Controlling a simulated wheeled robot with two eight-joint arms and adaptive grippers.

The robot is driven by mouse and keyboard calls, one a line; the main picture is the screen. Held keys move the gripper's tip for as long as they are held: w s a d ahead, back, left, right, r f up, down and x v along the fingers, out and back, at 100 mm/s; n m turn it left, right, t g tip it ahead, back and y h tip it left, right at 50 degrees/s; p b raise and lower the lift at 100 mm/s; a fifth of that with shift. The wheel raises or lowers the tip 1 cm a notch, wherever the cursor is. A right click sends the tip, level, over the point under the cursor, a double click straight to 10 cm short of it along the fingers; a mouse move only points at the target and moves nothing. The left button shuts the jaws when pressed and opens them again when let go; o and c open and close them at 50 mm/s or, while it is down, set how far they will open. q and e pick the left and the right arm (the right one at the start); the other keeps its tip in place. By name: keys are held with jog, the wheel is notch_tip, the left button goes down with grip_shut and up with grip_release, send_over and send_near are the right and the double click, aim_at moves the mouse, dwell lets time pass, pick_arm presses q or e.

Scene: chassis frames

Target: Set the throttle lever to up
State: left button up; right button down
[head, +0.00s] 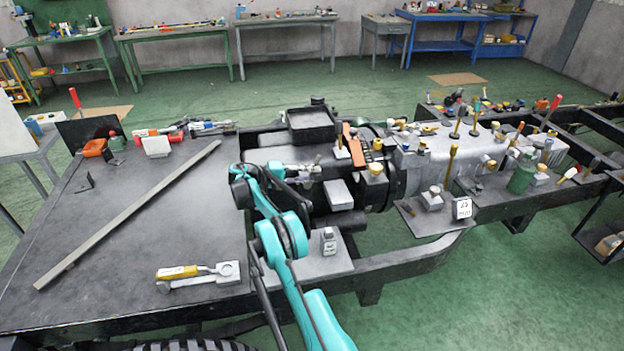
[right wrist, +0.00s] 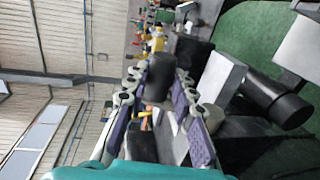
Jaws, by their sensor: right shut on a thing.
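My right gripper (head: 304,170) reaches in on the teal arm from the bottom middle, over the dark engine part of the chassis. In the right wrist view the gripper (right wrist: 161,76) has its purple-padded fingers on both sides of a dark rounded knob (right wrist: 157,80). I take this knob to be the throttle lever; no label on it can be read. The gripper is shut on it. In the head view the knob is hidden by the gripper, and its tilt cannot be told. My left gripper is not in view.
An orange lever (head: 353,146) and a black tray (head: 311,124) stand close behind the gripper. A silver block with several upright brass-coloured handles (head: 451,160) is to the right. A yellow-handled lever (head: 178,272) and a long bar (head: 130,212) lie on the left deck.

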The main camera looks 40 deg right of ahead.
jog(key=shift+a, duration=0.15)
dwell(0.4)
jog(key=c, duration=1.3)
grip_release()
jog(key=shift+o, duration=0.2)
jog(key=shift+w, duration=0.1)
jog(key=f+v, duration=0.1)
jog(key=v, duration=0.6)
jog(key=shift+a+r, duration=0.2)
jog(key=shift+r, duration=0.2)
jog(key=shift+w, duration=0.1)
